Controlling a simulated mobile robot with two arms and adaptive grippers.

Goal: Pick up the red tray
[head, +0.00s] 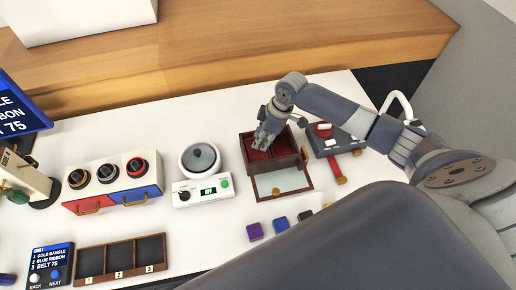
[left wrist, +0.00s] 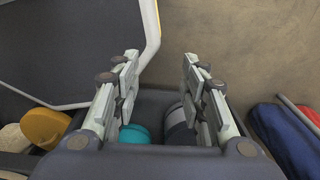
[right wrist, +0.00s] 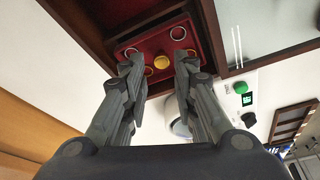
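The red tray (head: 259,155) sits inside a brown wooden box (head: 309,185) with its lid open. In the right wrist view the red tray (right wrist: 147,49) holds silver and gold rings and has a round gold piece (right wrist: 161,62) in its middle. My right gripper (head: 268,137) is over the box, pointing down at the tray. In the right wrist view the right gripper (right wrist: 159,66) is open, its fingertips either side of the gold piece. I cannot tell whether they touch the tray. My left gripper (left wrist: 157,58) is open and empty, away from the table.
A white scale with a round pan (head: 200,158) stands left of the box, then a red and blue drawer unit (head: 113,181). A dark device (head: 337,140) with a red handle is right of the box. Small coloured blocks (head: 255,231) and a three-slot tray (head: 122,243) lie in front.

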